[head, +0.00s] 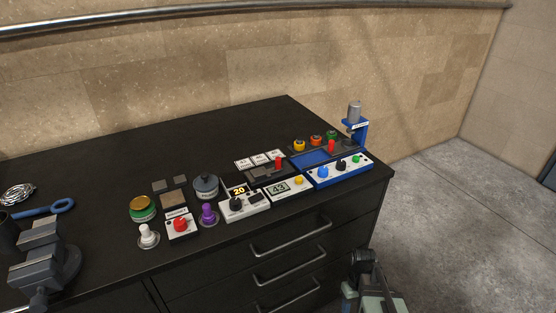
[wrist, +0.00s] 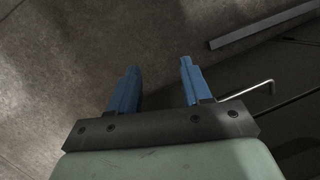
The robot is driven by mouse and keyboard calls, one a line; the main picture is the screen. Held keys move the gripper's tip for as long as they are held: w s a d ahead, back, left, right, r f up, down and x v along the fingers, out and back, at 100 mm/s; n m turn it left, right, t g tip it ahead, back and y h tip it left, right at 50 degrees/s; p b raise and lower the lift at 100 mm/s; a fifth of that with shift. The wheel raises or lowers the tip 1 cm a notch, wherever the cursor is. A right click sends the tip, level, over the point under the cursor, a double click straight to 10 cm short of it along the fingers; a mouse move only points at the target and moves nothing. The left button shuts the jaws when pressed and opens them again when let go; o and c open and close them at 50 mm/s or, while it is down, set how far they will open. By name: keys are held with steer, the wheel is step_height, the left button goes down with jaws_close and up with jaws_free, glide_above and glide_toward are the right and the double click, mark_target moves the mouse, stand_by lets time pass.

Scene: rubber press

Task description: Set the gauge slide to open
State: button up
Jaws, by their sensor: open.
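A dark slide unit (head: 266,173) with a red knob (head: 278,161) stands on the black bench, behind the two grey display boxes. I cannot tell from labels which is the gauge slide. My gripper (wrist: 158,82) is open and empty in the wrist view, its blue fingers apart over the floor. In the head view my arm's end is low, in front of the drawers, well away from both knobs.
The display boxes (head: 245,206), a blue control box (head: 340,171) with knobs, and a blue press (head: 355,125) crowd the bench's right end. A red-knobbed box (head: 180,225), jars and a vise (head: 42,250) stand left. Drawer handles (head: 290,237) stick out in front.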

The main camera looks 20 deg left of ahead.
steer(key=w+a+r+n+t, duration=0.1)
steer(key=w+a+r, duration=0.25)
steer(key=r, duration=0.35)
steer(key=w+a+r+n+t, duration=0.1)
steer(key=w+a+r+n, duration=0.2)
steer(key=r, duration=0.4)
step_height(320, 180, up, 34)
steer(key=m+t+y, duration=0.3)
steer(key=t, duration=0.2)
glide_above(278, 158)
steer(key=s+d, duration=0.3)
steer(key=s, duration=0.1)
steer(key=x, duration=1.4)
steer(key=shift+s+a, duration=0.1)
steer(key=shift+s, duration=0.15)
jaws_close()
